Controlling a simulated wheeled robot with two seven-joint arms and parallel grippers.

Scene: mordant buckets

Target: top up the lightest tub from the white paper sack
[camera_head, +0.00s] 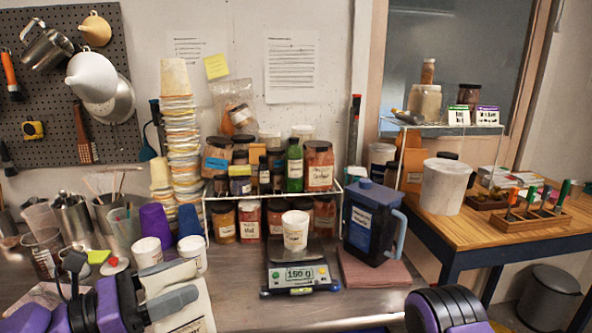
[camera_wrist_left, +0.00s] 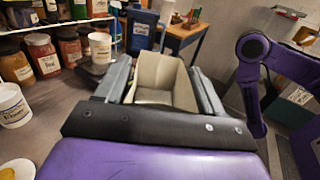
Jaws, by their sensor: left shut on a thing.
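My left gripper (camera_head: 185,286) is shut on the pale paper sack (camera_head: 197,312) at the lower left of the head view. In the left wrist view the sack (camera_wrist_left: 153,82) sits between the two grey fingers, its top open and its inside looking empty where visible. A small white tub (camera_head: 295,232) stands on the scale (camera_head: 300,276), whose display reads about 150 g. Two more white tubs, one at left (camera_head: 147,252) and one beside it (camera_head: 192,252), stand on the bench behind the gripper. A labelled white tub (camera_wrist_left: 12,105) shows in the left wrist view. My right gripper is out of sight.
A wire rack (camera_head: 340,186) of jars stands behind the scale. Stacked cups (camera_head: 180,130) and purple cups (camera_head: 155,222) stand at left. A white bucket (camera_head: 446,186) is on the wooden table (camera_head: 480,232).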

